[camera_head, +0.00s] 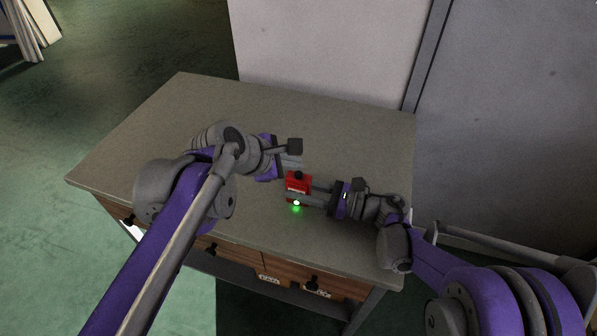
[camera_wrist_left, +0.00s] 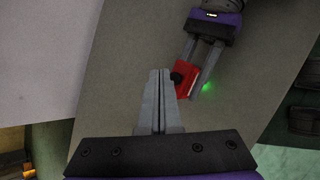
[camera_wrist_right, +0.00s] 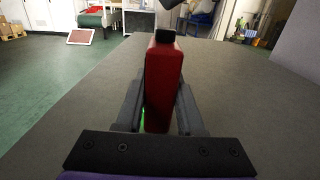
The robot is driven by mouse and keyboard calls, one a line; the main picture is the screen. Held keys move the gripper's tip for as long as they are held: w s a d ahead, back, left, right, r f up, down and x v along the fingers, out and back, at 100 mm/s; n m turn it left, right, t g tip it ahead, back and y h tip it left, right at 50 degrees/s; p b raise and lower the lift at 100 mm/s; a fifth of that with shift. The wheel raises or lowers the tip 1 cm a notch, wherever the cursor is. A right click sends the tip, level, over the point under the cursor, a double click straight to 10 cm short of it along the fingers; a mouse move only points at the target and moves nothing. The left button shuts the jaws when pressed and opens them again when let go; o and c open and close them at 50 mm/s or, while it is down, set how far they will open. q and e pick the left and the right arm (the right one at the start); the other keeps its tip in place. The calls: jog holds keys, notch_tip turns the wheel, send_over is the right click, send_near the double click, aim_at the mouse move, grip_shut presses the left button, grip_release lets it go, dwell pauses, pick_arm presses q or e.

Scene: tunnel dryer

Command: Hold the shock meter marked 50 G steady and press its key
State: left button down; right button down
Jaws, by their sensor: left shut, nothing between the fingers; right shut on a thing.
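The shock meter (camera_head: 297,184) is a small red box with a black key (camera_head: 298,174) on top and a glowing green light at its lower front. Its 50 G marking is not readable. My right gripper (camera_head: 299,193) is shut on its sides; in the right wrist view the red body (camera_wrist_right: 164,88) stands upright between the fingers, with the key (camera_wrist_right: 165,36) on top. My left gripper (camera_head: 299,164) is shut and empty, close by the key. In the left wrist view its fingertips (camera_wrist_left: 161,72) appear beside the key (camera_wrist_left: 176,79); contact cannot be told.
The meter is over a grey-green table top (camera_head: 150,125), otherwise clear, with wooden drawers (camera_head: 233,255) along its front. A pale panel (camera_head: 320,50) and a grey wall stand behind it. Free table room lies to the left and back.

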aim_at(294, 179)
pick_arm(q)
jog(key=shift+r, duration=0.15)
notch_tip(294, 179, up, 5)
jog(key=shift+f, duration=0.1)
dwell(0.4)
dwell(1.9)
pick_arm(e)
jog(key=shift+c, duration=2.2)
grip_release()
jog(key=shift+d, duration=0.1)
jog(key=v, duration=1.1)
jog(key=shift+s+d, duration=0.2)
jog(key=shift+d, duration=0.15)
